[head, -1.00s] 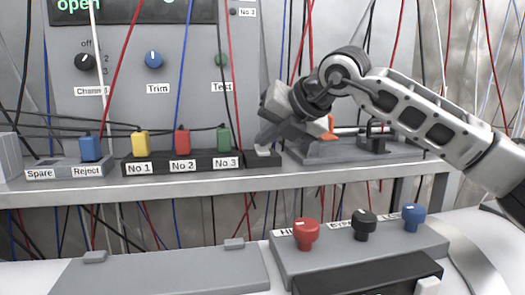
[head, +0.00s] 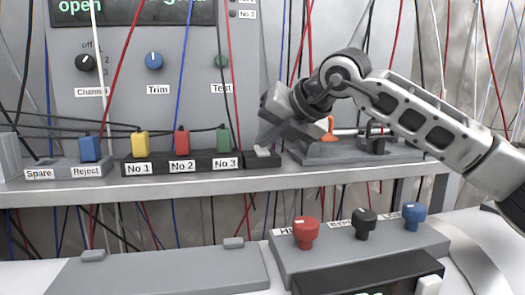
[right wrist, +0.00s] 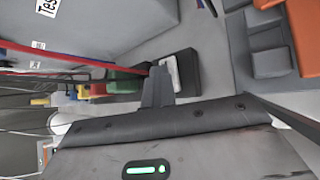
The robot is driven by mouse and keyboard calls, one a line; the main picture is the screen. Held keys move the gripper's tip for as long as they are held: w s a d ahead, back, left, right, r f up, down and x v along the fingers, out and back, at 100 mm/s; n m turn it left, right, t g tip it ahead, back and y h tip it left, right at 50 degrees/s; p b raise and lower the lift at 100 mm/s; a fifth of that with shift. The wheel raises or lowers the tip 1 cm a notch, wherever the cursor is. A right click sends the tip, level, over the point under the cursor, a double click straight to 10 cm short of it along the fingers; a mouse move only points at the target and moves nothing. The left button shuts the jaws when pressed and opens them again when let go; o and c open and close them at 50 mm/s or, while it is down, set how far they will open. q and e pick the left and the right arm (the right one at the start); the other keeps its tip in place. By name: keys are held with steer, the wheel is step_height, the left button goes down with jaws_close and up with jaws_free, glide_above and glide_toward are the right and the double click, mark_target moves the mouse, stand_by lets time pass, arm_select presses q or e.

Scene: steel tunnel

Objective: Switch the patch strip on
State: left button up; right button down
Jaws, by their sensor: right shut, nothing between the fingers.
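The patch strip (head: 200,163) is a long black strip on the grey shelf. It carries a yellow plug (head: 140,144) at No 1, a red plug (head: 182,141) at No 2 and a green plug (head: 223,139) at No 3. A pale rocker switch (head: 263,153) sits at its right end and also shows in the right wrist view (right wrist: 172,71). My right gripper (head: 264,140) is shut and empty, its fingertips right at the switch. I cannot tell whether they touch it or which way the rocker is tipped. My left gripper is not in view.
A blue plug (head: 90,148) stands at Reject, left of the strip. A grey fixture with an orange part (head: 329,128) is close right of the strip. Several cables hang in front of the panel. Red, black and blue knobs (head: 306,232) stand below the shelf.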

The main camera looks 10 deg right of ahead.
mark_target(268, 153)
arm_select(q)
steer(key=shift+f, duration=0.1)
arm_select(e)
steer(key=shift+a+f, duration=0.15)
steer(key=shift+f, duration=0.5)
steer(key=shift+r, duration=0.35)
steer(key=shift+r+p, duration=0.45)
steer(key=shift+r, duration=0.1)
steer(key=shift+s+r+p, duration=0.15)
steer(key=shift+r+p, duration=0.4)
steer(key=shift+r, duration=0.6)
steer(key=shift+s+r+p, duration=0.15)
steer(key=shift+r+p, duration=0.4)
steer(key=shift+r, duration=0.6)
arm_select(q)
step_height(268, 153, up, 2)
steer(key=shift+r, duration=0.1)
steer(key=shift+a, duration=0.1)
arm_select(e)
steer(key=shift+f, duration=0.1)
